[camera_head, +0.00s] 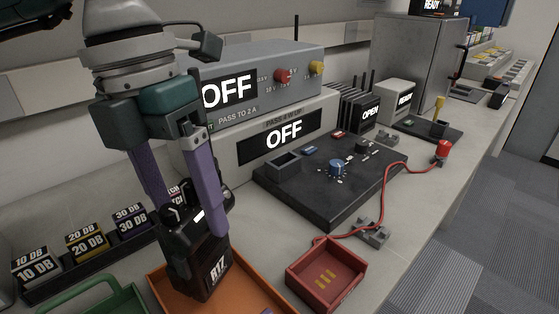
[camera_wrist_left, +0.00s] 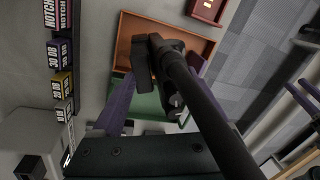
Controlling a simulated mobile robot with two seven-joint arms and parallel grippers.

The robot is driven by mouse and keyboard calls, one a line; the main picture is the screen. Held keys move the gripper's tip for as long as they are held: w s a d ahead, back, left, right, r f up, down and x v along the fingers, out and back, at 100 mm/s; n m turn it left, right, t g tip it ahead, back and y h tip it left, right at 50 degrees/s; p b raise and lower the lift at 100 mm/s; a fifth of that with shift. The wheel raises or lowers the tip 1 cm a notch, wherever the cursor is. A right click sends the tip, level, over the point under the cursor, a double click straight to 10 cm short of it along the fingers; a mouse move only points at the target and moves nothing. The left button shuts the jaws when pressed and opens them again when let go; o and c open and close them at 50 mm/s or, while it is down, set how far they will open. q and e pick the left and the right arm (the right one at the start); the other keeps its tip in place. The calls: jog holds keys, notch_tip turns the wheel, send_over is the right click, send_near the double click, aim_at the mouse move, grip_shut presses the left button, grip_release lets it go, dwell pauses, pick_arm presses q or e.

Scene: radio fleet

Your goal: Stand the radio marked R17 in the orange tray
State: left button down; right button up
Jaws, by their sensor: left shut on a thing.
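The black radio marked R17 (camera_head: 212,268) is upright, slightly tilted in the head view, with its label facing the camera. My left gripper (camera_head: 190,222) is shut on its upper part, one purple finger on each side. The radio's lower end is over the orange tray (camera_head: 262,297); whether it touches the tray floor I cannot tell. In the left wrist view the radio (camera_wrist_left: 145,68) and its long antenna cover part of the orange tray (camera_wrist_left: 195,40). Two purple strips at that view's right edge may be my right gripper (camera_wrist_left: 305,100); its jaws are unclear.
A red tray (camera_head: 325,272) stands right of the orange one, a green tray (camera_head: 95,297) left. Labelled attenuator blocks (camera_head: 85,243) line the back left. A black panel with knobs (camera_head: 330,172) and grey OFF units (camera_head: 285,135) stand behind. A red cable (camera_head: 385,190) crosses the bench.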

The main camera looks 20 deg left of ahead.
aim_at(191, 228)
pick_arm(q)
notch_tip(191, 228, down, 3)
jog(key=shift+f, duration=0.15)
jog(key=shift+f+b, duration=0.15)
jog(key=shift+b, duration=0.15)
grip_release()
